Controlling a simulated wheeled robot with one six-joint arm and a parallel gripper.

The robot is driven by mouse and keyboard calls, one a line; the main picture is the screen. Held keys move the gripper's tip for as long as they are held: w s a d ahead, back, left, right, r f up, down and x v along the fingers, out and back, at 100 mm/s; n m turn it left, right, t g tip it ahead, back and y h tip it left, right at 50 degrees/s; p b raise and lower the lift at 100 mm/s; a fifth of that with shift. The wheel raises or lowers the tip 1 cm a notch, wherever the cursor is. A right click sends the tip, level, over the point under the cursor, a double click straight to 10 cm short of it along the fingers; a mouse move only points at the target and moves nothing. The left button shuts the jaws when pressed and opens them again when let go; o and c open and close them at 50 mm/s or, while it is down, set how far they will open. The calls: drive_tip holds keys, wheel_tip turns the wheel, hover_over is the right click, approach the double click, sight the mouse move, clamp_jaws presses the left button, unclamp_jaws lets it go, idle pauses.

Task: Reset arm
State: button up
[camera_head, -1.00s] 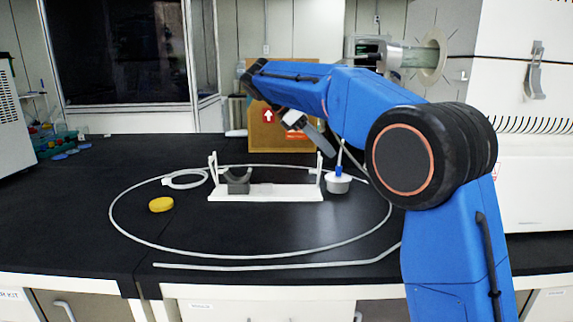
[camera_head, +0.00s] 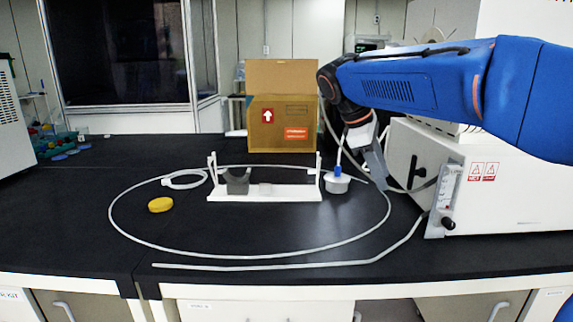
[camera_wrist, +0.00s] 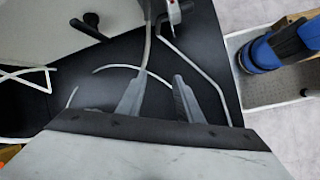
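My blue arm reaches in from the right of the head view, across the front of the white machine. My gripper (camera_head: 381,180) hangs downward from its end, over the right part of the black bench near the white machine (camera_head: 500,190). In the wrist view my gripper (camera_wrist: 160,85) has its two grey fingers apart, with nothing held between them.
A white stand (camera_head: 265,192), a white-lidded container (camera_head: 337,184) and a yellow cap (camera_head: 160,204) are on the bench (camera_head: 80,215). White tubing (camera_head: 250,256) loops around them. A cardboard box (camera_head: 283,125) stands behind. The left front bench is clear.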

drive_tip(key=s+d+f+m+y, duration=0.1)
drive_tip(key=s+d+f+m, duration=0.1)
drive_tip(key=s, duration=0.3)
drive_tip(key=s+d+f+m+t+y, duration=0.1)
drive_tip(key=s+f+m, duration=0.1)
drive_tip(key=s+f, duration=0.2)
drive_tip(key=s+d+f+m+y, duration=0.1)
drive_tip(key=s+d+f+m, duration=0.1)
drive_tip(key=s, duration=0.4)
drive_tip(key=shift+s+d+f+t, duration=0.3)
drive_tip(key=shift+d+f, duration=0.05)
drive_tip(key=shift+f, duration=0.25)
drive_tip(key=s+f+m+t+y, duration=0.2)
drive_tip(key=s+f+m, duration=0.5)
drive_tip(key=s+f, duration=0.5)
drive_tip(key=shift+f, duration=0.2)
